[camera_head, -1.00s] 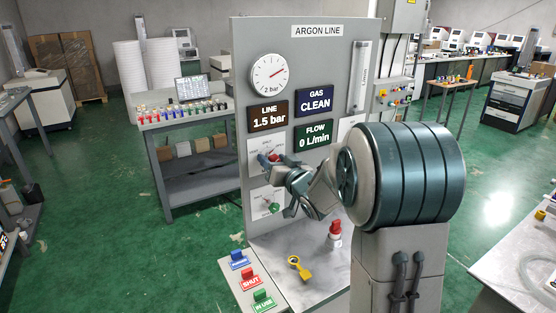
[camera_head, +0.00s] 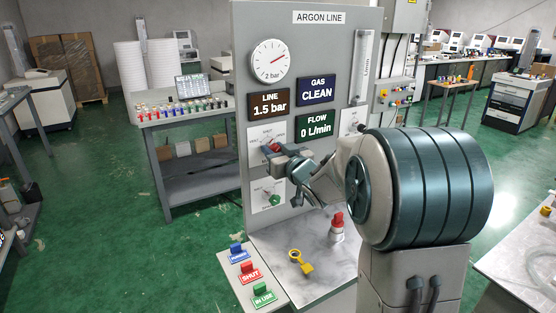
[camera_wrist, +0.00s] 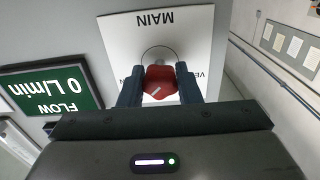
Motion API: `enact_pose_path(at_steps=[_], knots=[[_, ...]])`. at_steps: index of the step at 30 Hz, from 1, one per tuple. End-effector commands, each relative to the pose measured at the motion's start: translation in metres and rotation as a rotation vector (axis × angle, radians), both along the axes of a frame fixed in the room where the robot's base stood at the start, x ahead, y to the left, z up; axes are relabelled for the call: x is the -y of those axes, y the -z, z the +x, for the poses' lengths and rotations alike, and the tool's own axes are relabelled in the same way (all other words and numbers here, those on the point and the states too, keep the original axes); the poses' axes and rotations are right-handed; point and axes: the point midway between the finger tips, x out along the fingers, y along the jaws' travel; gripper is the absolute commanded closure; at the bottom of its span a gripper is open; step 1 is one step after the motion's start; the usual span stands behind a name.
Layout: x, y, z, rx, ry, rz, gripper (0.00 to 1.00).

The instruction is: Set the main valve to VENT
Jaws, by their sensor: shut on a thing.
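The main valve's red knob (camera_wrist: 160,84) sits on a white plate marked MAIN (camera_wrist: 120,30), seen upside down in the wrist view. My gripper (camera_wrist: 160,92) is shut on the knob, one dark finger on each side. A pale pointer line on the knob is slanted. The VENT label at the right of the plate is partly hidden by a finger. In the head view the red knob (camera_head: 272,148) shows just left of my gripper (camera_head: 280,152), with SHUT above it and VENT at its left.
The panel carries a pressure gauge (camera_head: 270,60), signs reading LINE 1.5 bar (camera_head: 269,105), GAS CLEAN (camera_head: 316,89) and FLOW 0 L/min (camera_head: 317,124), and a green-knob valve (camera_head: 273,198) below. A yellow tagged piece (camera_head: 300,260) and a red-topped item (camera_head: 337,225) are on the shelf.

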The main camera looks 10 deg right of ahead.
Motion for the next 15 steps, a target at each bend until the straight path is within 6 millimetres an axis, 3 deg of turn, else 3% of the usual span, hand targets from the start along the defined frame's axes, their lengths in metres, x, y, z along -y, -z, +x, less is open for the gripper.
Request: enact_pose_path(at_steps=[1, 15], knots=[[0.0022, 0.0068, 0.0000, 0.017, 0.005, -0.039, 0.92], [0.0016, 0.0055, 0.0000, 0.152, 0.004, -0.465, 0.92]])
